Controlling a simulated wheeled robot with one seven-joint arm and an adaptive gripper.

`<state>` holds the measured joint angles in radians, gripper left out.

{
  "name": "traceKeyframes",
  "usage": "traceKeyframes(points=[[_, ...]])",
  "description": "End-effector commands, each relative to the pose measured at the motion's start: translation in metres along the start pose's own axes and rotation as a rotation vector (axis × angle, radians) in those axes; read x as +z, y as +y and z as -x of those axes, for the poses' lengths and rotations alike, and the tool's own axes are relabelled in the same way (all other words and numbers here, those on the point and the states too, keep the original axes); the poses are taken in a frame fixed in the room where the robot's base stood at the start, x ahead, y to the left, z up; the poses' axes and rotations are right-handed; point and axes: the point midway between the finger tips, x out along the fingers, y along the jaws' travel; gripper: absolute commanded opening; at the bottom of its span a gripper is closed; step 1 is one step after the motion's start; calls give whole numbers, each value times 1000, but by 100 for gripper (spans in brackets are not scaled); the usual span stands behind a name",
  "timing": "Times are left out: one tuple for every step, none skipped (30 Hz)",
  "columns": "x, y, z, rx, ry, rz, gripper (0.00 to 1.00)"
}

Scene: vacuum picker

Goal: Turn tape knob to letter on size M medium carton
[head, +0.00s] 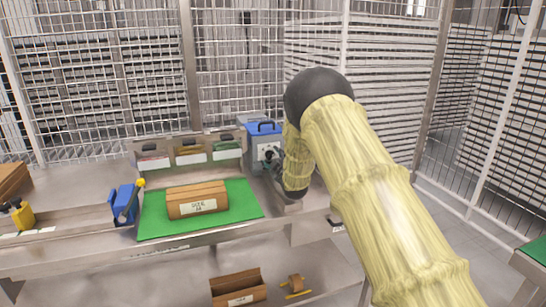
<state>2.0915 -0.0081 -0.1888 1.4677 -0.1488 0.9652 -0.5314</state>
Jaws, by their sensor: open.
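A brown carton (184,203) with a white label lies on the green mat (155,224); the label print is too small to read surely. A blue machine (262,130) with a pale front face and a dark handle on top stands behind the mat's right end. My gripper (269,160) is small and dark in the head view, open, right at the front face of the machine. The tape knob and its letters cannot be made out; my gripper and arm cover part of that face. I cannot tell whether the fingers touch the knob.
An open brown box (238,287) is on the lower shelf. Wire mesh fencing (100,60) closes the back.

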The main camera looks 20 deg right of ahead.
Motion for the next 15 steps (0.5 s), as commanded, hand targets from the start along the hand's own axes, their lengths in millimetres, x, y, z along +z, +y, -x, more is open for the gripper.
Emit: traceKeyframes(points=[[-1,0,-6,0,1,0,57],[-1,0,-9,0,2,0,57],[-1,0,-12,0,1,0,57],[0,0,-14,0,1,0,57],[0,0,-16,0,0,0,57],[1,0,-18,0,-1,0,57],[1,0,-19,0,-1,0,57],[1,0,-20,0,-1,0,57],[2,1,-21,1,-1,0,57],[2,1,-21,1,-1,0,57],[2,1,-21,1,-1,0,57],[2,1,-22,1,-1,0,57],[2,1,-22,1,-1,0,57],[2,1,-22,1,-1,0,57],[2,1,-22,1,-1,0,57]])
